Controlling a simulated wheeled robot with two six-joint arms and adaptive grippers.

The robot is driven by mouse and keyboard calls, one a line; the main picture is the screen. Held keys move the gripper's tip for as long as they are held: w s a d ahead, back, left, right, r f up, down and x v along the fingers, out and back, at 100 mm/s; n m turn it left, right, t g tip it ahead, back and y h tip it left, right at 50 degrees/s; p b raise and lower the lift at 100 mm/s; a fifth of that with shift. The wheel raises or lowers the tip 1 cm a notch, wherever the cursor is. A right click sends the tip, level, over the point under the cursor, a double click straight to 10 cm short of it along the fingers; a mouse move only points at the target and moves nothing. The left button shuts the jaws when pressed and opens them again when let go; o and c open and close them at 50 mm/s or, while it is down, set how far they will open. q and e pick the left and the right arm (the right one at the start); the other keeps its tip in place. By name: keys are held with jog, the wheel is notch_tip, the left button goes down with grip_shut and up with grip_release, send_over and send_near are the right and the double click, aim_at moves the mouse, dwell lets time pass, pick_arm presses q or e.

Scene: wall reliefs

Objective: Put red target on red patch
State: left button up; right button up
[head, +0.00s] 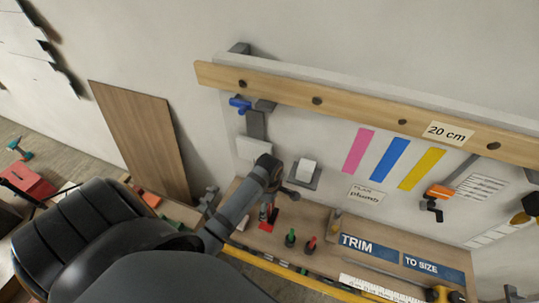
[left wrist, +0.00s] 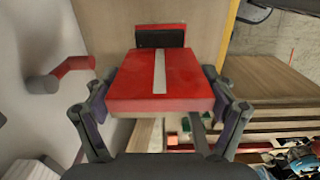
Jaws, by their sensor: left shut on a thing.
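The red target, a flat red block with a white stripe (left wrist: 160,78), sits between the fingers of my left gripper (left wrist: 158,108) in the left wrist view. The fingers are shut on its two sides. Just beyond it is a red-edged dark patch (left wrist: 160,36) on the brown bench surface; the block partly covers it, and I cannot tell the gap between them. In the head view my left gripper (head: 264,200) is low in front of the wall, over the bench, and mostly hidden by its own arm. Red shows just below it on the bench (head: 268,224). My right gripper is out of view.
A red peg with a grey end (left wrist: 62,72) stands close left in the left wrist view. Green-topped (head: 290,238) and red-topped (head: 310,246) tools stand on the bench to the right. A white block on a grey plate (head: 305,172) sticks out from the wall.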

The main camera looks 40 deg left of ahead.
aim_at(269, 210)
pick_arm(q)
notch_tip(269, 210, down, 3)
jog(key=shift+s+f+p, duration=0.1)
jog(key=shift+p, duration=0.3)
jog(key=shift+f, duration=0.55)
jog(key=o, duration=1.6)
jog(key=shift+o, duration=0.4)
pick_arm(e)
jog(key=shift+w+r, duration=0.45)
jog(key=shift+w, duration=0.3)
